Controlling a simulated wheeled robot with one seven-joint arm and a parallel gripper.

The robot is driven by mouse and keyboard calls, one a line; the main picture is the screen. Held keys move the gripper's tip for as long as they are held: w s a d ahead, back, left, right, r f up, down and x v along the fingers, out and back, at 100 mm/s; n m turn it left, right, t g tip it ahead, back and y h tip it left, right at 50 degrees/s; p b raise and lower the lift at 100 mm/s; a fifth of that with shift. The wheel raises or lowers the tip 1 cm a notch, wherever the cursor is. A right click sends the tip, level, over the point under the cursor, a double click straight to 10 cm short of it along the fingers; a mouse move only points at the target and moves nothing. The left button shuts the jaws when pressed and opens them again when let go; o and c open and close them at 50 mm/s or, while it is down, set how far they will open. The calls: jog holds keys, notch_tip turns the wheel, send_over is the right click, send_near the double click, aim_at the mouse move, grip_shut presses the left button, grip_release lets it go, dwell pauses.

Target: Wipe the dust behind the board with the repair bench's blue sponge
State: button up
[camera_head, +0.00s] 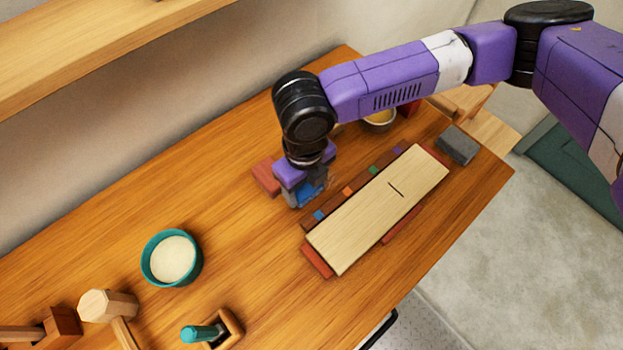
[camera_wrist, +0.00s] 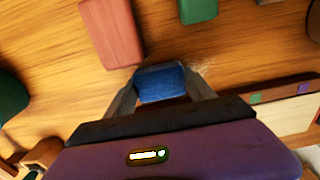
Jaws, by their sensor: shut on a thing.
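My gripper (camera_head: 308,190) is shut on the blue sponge (camera_head: 312,192), low over the bench behind the board. The sponge also shows between the fingers in the wrist view (camera_wrist: 160,83). The pale board (camera_head: 375,212) lies to the right of the gripper in the head view, with a dark line across its middle and small coloured squares along the strip at its back edge. A faint greyish patch of dust (camera_head: 331,182) shows beside the sponge, and fine pale specks (camera_wrist: 204,70) show there in the wrist view. I cannot tell whether the sponge touches the bench.
A red block (camera_head: 265,178) lies just left of the gripper. A grey block (camera_head: 457,145) sits beyond the board's far end, and a yellow-filled bowl (camera_head: 380,119) is behind. A teal bowl (camera_head: 172,257), a wooden mallet (camera_head: 108,306) and a teal-handled tool (camera_head: 203,333) stand at the left. Bench between is clear.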

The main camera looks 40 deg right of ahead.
jog(key=shift+d+f, duration=0.1)
jog(key=shift+d, duration=2.35)
jog(key=shift+a+r+p, duration=0.2)
jog(key=shift+a+p, duration=0.3)
jog(key=shift+a, duration=2.05)
jog(key=shift+r, duration=0.1)
notch_tip(320, 180, up, 6)
jog(key=p, duration=0.5)
